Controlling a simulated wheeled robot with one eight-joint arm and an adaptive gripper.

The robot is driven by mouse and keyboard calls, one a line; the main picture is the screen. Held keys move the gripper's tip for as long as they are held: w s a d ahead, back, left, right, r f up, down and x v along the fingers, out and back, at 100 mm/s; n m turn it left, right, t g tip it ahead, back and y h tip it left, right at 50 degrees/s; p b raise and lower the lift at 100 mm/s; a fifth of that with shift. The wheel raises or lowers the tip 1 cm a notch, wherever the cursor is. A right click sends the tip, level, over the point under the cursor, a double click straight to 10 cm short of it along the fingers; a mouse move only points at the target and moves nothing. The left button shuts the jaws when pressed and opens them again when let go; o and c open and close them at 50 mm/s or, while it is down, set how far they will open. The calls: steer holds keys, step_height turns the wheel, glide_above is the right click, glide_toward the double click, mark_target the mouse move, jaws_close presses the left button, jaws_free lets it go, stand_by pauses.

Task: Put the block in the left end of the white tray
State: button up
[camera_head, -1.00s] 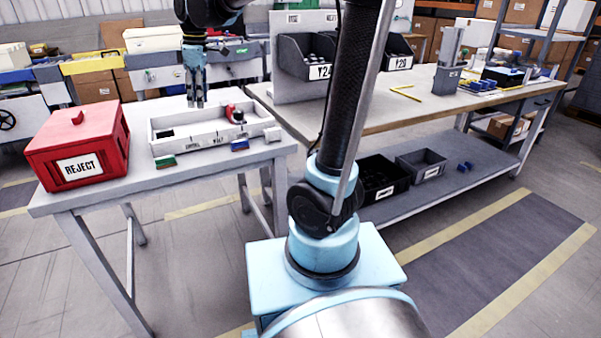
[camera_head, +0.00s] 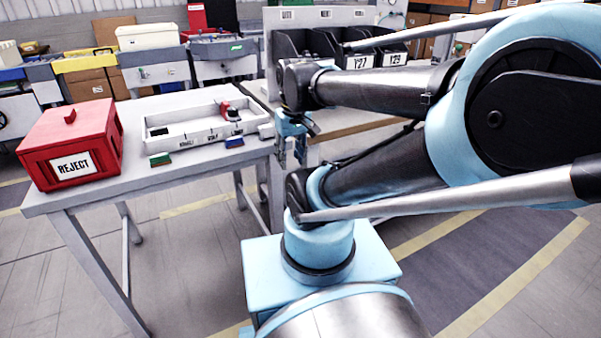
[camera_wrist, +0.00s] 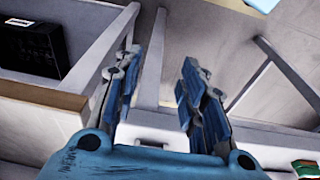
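The white tray (camera_head: 180,141) lies on the light table in the head view. A dark patch shows in its left end and a red object with a dark part (camera_head: 231,112) sits in its right part. A green block (camera_head: 160,159) and a blue block (camera_head: 234,141) lie along its front side. A pale block (camera_head: 266,131) lies by its right end. My gripper (camera_head: 296,158) hangs beyond the table's right edge, apart from the tray. In the wrist view my gripper (camera_wrist: 158,72) has its fingers spread with nothing between them.
A red REJECT box (camera_head: 72,145) stands on the table's left side. A workbench (camera_head: 350,123) with black labelled bins (camera_head: 358,60) stands behind my arm. In the wrist view a black bin (camera_wrist: 28,45) shows at upper left and a green and red item (camera_wrist: 305,168) at lower right.

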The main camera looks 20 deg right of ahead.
steer(key=s+f, duration=0.1)
steer(key=s+d+f+m, duration=0.2)
steer(key=f, duration=0.1)
steer(key=shift+s+d+f, duration=0.1)
steer(key=shift+d, duration=0.05)
